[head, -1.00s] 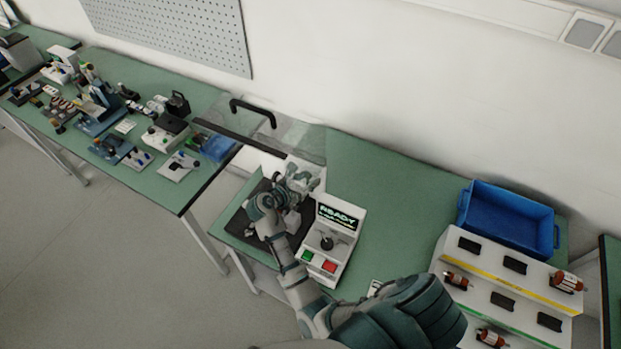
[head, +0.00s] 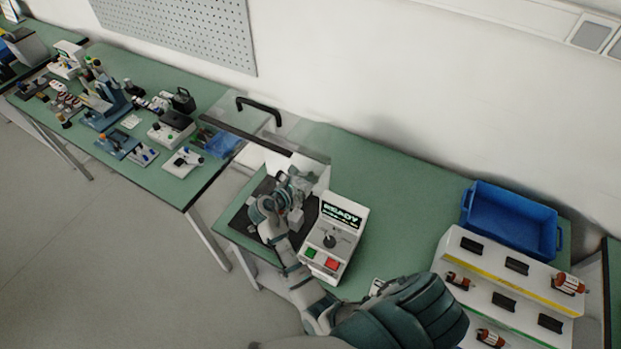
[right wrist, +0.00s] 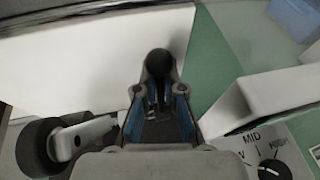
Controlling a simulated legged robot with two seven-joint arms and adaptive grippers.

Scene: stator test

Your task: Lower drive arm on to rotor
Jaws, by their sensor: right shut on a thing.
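My right gripper (head: 296,184) is over the dark base of the tester, left of the control box (head: 335,240) whose screen reads READY. In the right wrist view, my right gripper (right wrist: 158,92) has its blue-lined fingers shut on a black ball-ended handle (right wrist: 158,62), which looks like the drive arm's handle. A grey metal arm with a black wheel (right wrist: 38,147) shows at the lower left there; I cannot tell how it joins the handle. The rotor cannot be made out in either view. My left gripper is not in view.
A clear guard with a black handle (head: 260,108) stands behind the tester. A blue bin (head: 510,222) and a white rack (head: 450,262) with several rotors stand at the right. The bench between the control box and bin is clear. A cluttered bench (head: 150,183) lies to the left.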

